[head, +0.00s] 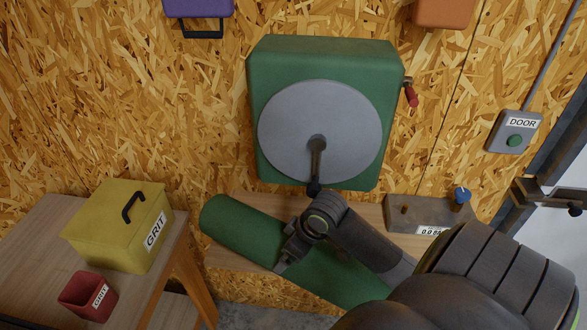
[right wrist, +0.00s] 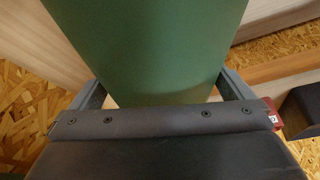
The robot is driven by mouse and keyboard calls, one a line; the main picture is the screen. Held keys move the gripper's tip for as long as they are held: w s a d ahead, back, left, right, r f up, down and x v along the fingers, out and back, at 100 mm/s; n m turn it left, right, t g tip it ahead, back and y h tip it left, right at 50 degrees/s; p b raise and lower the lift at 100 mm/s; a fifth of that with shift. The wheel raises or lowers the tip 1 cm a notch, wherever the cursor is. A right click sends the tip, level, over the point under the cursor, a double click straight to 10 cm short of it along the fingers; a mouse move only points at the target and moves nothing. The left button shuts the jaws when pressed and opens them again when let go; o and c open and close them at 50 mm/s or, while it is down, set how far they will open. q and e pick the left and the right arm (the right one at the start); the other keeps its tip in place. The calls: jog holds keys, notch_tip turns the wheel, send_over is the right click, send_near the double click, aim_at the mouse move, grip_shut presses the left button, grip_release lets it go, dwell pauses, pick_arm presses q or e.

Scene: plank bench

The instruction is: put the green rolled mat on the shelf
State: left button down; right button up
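The green rolled mat (head: 235,225) lies diagonally across the lower middle of the head view, from upper left to lower right. My right gripper (head: 285,252) comes in from the right and sits across the mat's middle. In the right wrist view the mat (right wrist: 150,45) fills the space between the two fingers (right wrist: 162,92), which appear to press on its sides. The mat's lower right part is partly hidden by my arm. A plank surface (head: 235,257) shows behind and below the mat; I cannot tell whether it is the shelf. My left gripper is not in view.
A green machine (head: 260,80) with a grey disc and crank is on the wall just behind the mat. A grey box with a blue knob (head: 461,195) stands right. A side table (head: 40,225) at left holds a yellow GRIT box (head: 105,235) and a red cup (head: 85,295).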

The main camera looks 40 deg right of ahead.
aim_at(348, 265)
jog(key=shift+s, duration=0.15)
jog(key=shift+d+r, duration=0.1)
jog(key=shift+r, duration=0.1)
jog(key=v, duration=0.3)
jog(key=s+d, duration=0.1)
jog(key=s, duration=0.2)
jog(key=s+d, duration=0.1)
jog(key=s, duration=0.2)
jog(key=s+d+b, duration=0.1)
jog(key=s, duration=0.3)
jog(key=shift+d+f, duration=0.1)
jog(key=shift+s+d, duration=0.15)
jog(key=shift+s, duration=0.5)
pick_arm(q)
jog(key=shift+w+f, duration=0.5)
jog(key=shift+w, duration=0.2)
pick_arm(e)
jog(key=shift+s, duration=0.1)
